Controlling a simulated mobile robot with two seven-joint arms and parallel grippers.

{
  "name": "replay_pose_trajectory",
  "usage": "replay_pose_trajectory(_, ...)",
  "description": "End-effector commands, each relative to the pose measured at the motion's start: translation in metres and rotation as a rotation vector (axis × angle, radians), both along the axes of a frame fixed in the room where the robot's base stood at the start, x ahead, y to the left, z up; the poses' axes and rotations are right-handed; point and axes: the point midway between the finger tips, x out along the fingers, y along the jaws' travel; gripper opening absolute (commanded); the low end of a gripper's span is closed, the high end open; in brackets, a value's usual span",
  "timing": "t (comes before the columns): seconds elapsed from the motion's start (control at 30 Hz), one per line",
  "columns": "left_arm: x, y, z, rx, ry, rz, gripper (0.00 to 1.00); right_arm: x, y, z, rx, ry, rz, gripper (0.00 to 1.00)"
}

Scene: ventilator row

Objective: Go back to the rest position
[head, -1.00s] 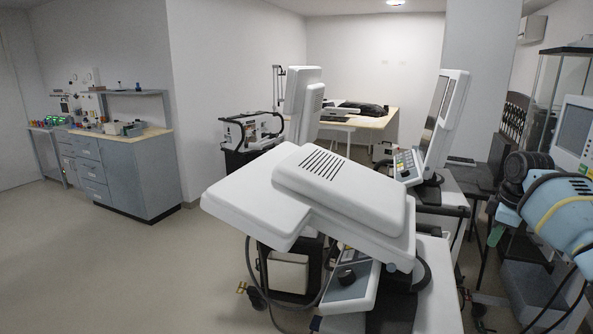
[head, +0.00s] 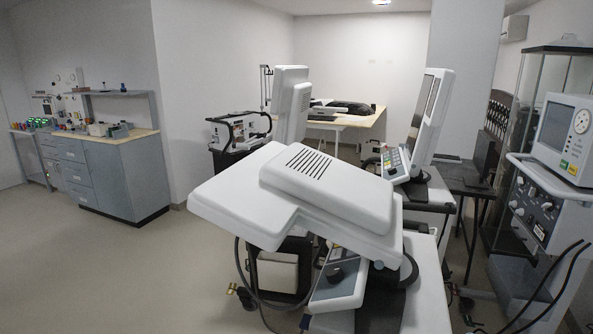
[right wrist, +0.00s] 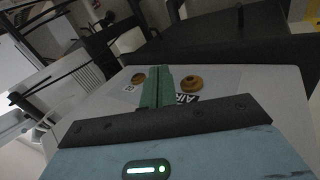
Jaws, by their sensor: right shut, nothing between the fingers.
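My right gripper (right wrist: 157,74) shows in the right wrist view, its two green fingers shut together with nothing between them. Ahead of the fingers is a light grey panel (right wrist: 255,88) with two brass-coloured round fittings (right wrist: 191,84) and a dark label reading AIR, partly hidden by the fingers. Whether the fingers touch the panel I cannot tell. In the head view neither gripper is visible. The nearest white ventilator (head: 335,192), its back towards me, stands tilted at the centre.
More ventilators stand beyond, one with a raised screen (head: 431,118). At right is a unit with a monitor (head: 567,132) and black hoses. A grey cabinet (head: 120,176) stands at the left wall. The floor (head: 90,265) at front left is clear.

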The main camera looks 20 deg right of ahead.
Motion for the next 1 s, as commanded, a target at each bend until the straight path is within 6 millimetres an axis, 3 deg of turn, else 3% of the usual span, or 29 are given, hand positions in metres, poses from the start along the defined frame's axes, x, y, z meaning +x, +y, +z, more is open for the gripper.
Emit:
replay_pose_trajectory(0.03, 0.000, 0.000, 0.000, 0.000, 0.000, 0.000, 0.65, -0.017, 0.011, -0.013, 0.010, -0.005, 0.027, 0.00)
replay_pose_trajectory(0.2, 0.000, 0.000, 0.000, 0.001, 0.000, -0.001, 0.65, -0.065, 0.050, -0.039, 0.071, -0.053, 0.113, 0.00)
replay_pose_trajectory(0.5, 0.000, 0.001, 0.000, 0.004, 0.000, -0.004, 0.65, -0.149, 0.121, -0.054, 0.234, -0.108, 0.239, 0.00)
replay_pose_trajectory(0.87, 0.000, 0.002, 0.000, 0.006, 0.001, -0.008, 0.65, -0.216, 0.178, -0.046, 0.402, -0.125, 0.314, 0.00)
replay_pose_trajectory(1.0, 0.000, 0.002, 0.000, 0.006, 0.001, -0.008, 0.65, -0.221, 0.196, -0.055, 0.455, -0.157, 0.230, 0.00)
